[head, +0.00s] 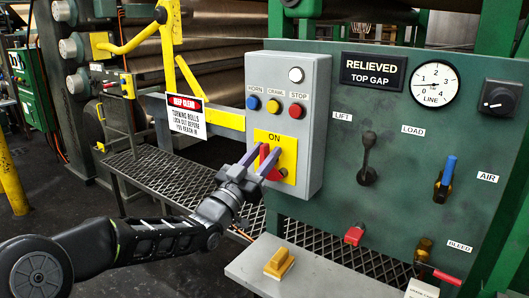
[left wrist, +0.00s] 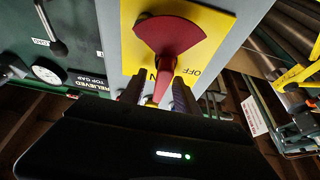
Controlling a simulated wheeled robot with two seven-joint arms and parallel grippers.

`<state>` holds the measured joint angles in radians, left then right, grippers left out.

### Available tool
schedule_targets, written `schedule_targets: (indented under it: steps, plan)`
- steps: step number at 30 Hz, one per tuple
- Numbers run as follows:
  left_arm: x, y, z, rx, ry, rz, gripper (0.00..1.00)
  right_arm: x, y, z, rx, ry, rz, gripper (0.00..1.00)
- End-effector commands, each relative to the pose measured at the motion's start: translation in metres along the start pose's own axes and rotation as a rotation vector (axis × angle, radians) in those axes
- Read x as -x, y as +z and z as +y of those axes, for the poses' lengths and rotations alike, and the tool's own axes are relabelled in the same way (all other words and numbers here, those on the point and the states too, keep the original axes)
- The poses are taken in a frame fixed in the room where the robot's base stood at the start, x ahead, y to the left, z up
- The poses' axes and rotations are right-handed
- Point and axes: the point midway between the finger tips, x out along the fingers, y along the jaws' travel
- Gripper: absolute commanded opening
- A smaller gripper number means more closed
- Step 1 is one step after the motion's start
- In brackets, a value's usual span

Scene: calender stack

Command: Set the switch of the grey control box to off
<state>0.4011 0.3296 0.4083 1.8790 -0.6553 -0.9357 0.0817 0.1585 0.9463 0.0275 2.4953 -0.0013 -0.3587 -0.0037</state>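The grey control box (head: 305,75) stands on the green panel in the head view. Its red switch (head: 274,175) sits on a yellow plate (head: 289,146) under the word ON. My left gripper (head: 262,160) is at the switch, with its purple fingers partly covering it. In the left wrist view the switch (left wrist: 168,35) has a wide fan-shaped part and a narrow handle. The handle lies between the two fingers, which stand apart with gaps on both sides. It points by the ON lettering; OFF shows to its right. My right gripper is not in view.
The green panel (head: 400,175) carries levers, a dial and a gauge. A grey ledge (head: 310,280) with a yellow block lies below. A yellow guard (head: 190,85) with a warning sign is left.

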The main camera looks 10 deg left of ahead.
Motion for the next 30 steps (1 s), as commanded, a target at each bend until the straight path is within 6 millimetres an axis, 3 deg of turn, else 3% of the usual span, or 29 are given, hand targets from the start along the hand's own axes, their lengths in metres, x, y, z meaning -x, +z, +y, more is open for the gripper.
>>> schedule_targets:
  steps: [8,21,30]
  plan:
    - [-0.0009,0.0003,-0.0002,0.000,-0.001,-0.001,0.35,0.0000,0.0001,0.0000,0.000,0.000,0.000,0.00]
    - [-0.0006,0.0003,-0.0003,0.000,-0.001,0.000,0.00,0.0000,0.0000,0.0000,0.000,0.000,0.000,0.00]
    - [-0.0006,0.0004,-0.0003,0.000,-0.001,-0.001,0.00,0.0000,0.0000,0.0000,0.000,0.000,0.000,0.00]
